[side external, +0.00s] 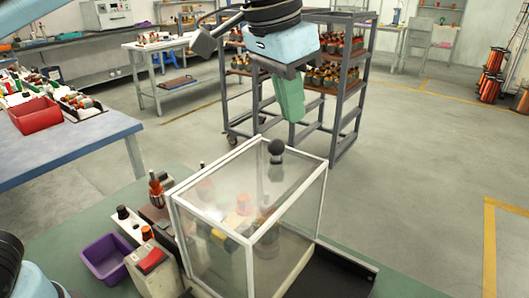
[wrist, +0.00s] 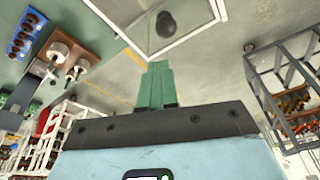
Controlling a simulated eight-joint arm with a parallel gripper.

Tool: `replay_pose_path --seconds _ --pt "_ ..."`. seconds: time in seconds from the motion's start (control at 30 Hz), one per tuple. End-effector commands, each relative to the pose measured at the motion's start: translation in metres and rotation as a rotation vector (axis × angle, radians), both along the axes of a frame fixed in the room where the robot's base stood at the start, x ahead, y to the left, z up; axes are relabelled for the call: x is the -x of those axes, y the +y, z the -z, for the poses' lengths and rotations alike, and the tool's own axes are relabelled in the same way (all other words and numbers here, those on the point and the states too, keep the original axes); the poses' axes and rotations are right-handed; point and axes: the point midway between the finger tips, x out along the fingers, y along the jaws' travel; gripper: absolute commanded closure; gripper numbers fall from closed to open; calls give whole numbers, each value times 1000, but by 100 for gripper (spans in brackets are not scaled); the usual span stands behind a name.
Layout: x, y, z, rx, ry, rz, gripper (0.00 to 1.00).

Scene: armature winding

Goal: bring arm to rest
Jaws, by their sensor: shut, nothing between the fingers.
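My gripper (side external: 292,118) hangs in the air above and behind the clear box in the side external view. Its green fingers point down and are closed together with nothing between them. In the wrist view the closed green fingers (wrist: 158,66) point towards the box. The clear box (side external: 248,232) has a white frame and stands on the green bench (side external: 60,250). A dark ball knob (side external: 276,147) sits at the top of the box, below my fingertips and apart from them. The knob also shows in the wrist view (wrist: 166,24).
A purple bin (side external: 105,262) and a unit with a red switch (side external: 150,261) stand left of the box. A grey rack (side external: 347,108) with orange parts stands behind my gripper. A blue table (side external: 70,148) with a red tray (side external: 36,116) is at the left. Open floor lies to the right.

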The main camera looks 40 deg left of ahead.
Motion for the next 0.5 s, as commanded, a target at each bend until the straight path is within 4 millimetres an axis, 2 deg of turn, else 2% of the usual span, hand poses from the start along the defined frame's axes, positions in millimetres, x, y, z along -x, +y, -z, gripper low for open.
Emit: replay_pose_path --seconds 0.03,0.1,0.27,0.5 --pt "-1 18 4 9 -30 -49 100" --pt "-1 42 12 26 -71 -111 100" --pt "9 93 43 55 -144 -205 100" --pt "43 157 105 80 -235 -305 100"
